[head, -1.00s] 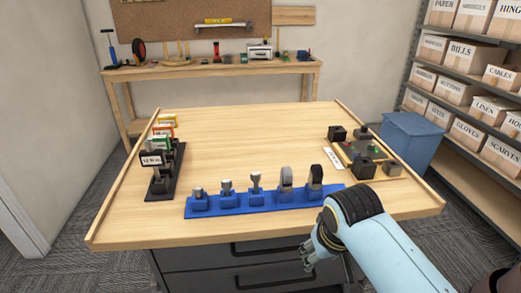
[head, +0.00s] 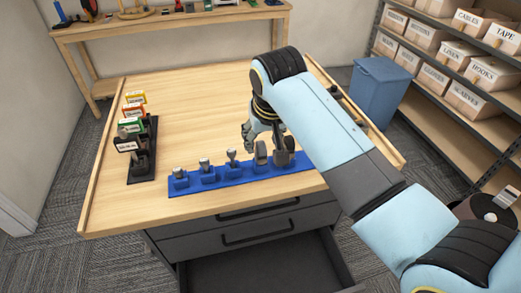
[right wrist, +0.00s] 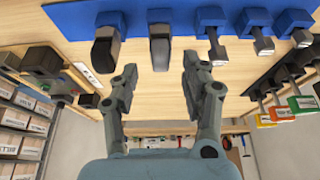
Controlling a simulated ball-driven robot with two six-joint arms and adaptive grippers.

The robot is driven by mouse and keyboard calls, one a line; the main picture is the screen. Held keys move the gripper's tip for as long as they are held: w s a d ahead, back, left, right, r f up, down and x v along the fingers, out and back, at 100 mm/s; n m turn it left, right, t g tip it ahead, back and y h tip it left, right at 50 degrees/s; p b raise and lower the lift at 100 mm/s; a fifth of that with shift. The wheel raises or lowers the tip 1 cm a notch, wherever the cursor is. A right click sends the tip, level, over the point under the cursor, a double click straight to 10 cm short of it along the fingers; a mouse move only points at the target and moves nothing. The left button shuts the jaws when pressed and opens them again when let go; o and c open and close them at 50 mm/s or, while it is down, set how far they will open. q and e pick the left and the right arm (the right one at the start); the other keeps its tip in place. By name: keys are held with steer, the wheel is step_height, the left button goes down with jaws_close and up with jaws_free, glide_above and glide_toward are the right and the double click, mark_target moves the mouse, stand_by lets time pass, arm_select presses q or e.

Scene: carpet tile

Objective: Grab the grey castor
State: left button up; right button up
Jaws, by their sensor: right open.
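The grey castor (head: 261,153) stands upright in the blue rack (head: 222,183), second from the right end in the head view. It also shows in the right wrist view (right wrist: 160,50), with its wheel light grey on the side. The black castor (head: 283,156) is right beside it, partly covered by my right arm; it also shows in the right wrist view (right wrist: 106,47). My right gripper (head: 263,136) is open and empty, just behind and above the grey castor. In the right wrist view its fingertips (right wrist: 160,64) are spread either side of the castor's line, apart from it. My left gripper is out of view.
A black stand with coloured stamps (head: 140,165) is at the table's left. Dark blocks (right wrist: 42,60) lie at the other side. An open drawer (head: 255,270) juts below the table front.

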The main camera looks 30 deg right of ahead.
mark_target(261, 143)
steer(key=x, duration=0.3)
steer(key=shift+w+f, duration=0.1)
steer(key=shift+w, duration=0.15)
jaws_close()
